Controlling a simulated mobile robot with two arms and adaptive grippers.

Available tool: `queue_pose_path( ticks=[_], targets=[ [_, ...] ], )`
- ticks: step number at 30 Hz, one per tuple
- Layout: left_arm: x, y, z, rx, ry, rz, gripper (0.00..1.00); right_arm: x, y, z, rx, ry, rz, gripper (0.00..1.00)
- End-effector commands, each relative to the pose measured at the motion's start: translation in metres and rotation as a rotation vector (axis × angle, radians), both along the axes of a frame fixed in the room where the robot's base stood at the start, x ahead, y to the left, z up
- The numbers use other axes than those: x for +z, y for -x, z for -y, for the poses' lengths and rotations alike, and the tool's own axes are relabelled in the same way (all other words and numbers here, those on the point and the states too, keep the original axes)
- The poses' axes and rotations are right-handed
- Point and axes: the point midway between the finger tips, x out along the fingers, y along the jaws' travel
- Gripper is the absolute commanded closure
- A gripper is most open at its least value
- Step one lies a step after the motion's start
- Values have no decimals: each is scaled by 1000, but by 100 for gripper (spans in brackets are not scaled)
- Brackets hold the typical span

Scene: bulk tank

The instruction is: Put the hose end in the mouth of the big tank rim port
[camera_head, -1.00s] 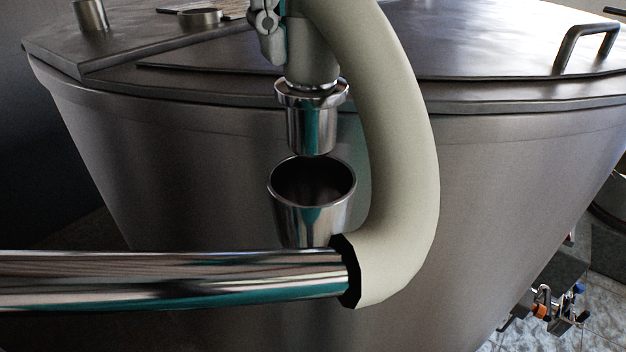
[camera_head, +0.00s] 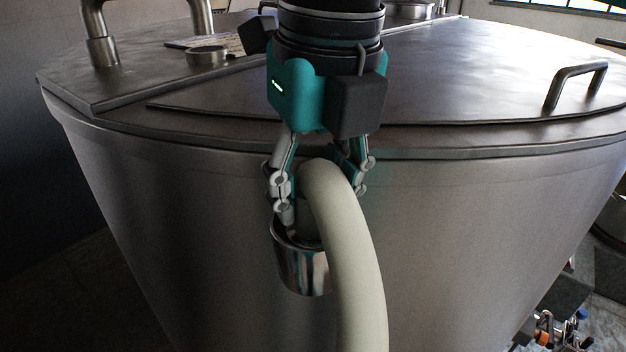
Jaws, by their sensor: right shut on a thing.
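My right gripper (camera_head: 318,197) comes down from the top and is shut on the cream hose (camera_head: 352,270) near its end. The hose bends over between the fingers and runs down in front of the tank. The shiny metal rim port (camera_head: 304,268), a cup on the tank's outer side, is directly below the fingers. The fingertips are at its mouth. The metal tip of the hose end is hidden by the fingers, hose and port wall. It appears to be down inside the port mouth, but how deep I cannot tell. My left gripper is not in view.
The big steel tank (camera_head: 180,205) fills the view. Its flat lid has a bar handle (camera_head: 574,84) at right, a short round fitting (camera_head: 206,56) and a bent pipe (camera_head: 104,40) at left. Valves and fittings (camera_head: 552,330) stand at lower right.

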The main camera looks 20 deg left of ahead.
Motion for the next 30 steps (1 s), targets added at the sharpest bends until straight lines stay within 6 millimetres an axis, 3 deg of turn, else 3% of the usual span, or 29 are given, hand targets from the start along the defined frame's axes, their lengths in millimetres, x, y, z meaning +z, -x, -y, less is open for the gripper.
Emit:
queue_pose_path(
  ticks=[6, 7, 9, 14, 23, 26, 30],
  targets=[
    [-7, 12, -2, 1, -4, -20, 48, -4, 0, 0, 0, -1, 1, 100],
    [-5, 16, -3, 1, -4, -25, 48, -3, 0, 0, 0, -1, 1, 59],
    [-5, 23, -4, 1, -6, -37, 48, -3, 0, 0, 0, 0, 0, 53],
    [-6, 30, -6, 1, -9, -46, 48, -3, 0, 0, 0, 0, 0, 53],
    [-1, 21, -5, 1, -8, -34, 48, 4, 0, 0, 0, 0, 1, 53],
    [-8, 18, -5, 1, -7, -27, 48, 15, 1, 1, -3, -4, 4, 53],
    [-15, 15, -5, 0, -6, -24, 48, 43, 4, 4, -3, -4, 4, 53]
  ],
)
